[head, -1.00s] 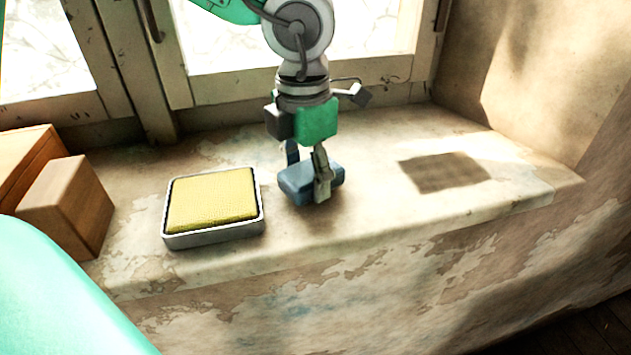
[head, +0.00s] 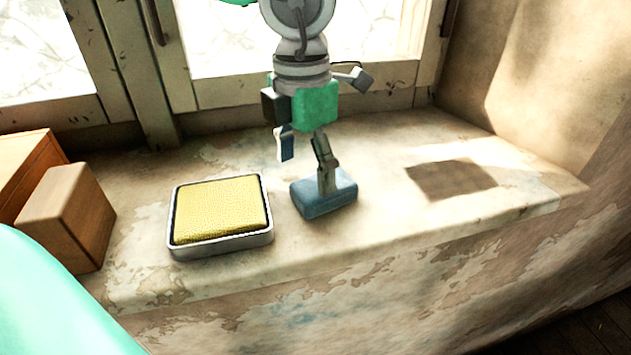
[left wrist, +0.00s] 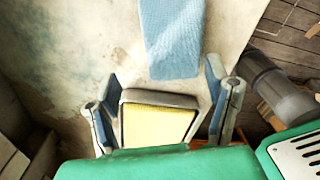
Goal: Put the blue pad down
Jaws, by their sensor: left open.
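The blue pad (head: 335,200) lies flat on the worn window sill, right of the yellow pad in its tray. My left gripper (head: 304,174) is above the sill with its fingers spread wide. In the head view its right finger overlaps the blue pad; I cannot tell if it touches. The left finger hangs clear, left of the pad. In the left wrist view the blue pad (left wrist: 172,38) shows at the top, beyond the open fingers, with nothing gripped. My right gripper is not in view.
A grey-rimmed tray (head: 222,246) with a yellow pad (head: 221,208) stands left of the blue pad. Wooden blocks (head: 68,220) are at the far left. A dark square patch (head: 452,180) marks the sill at right. The window is behind; the sill's front edge is near.

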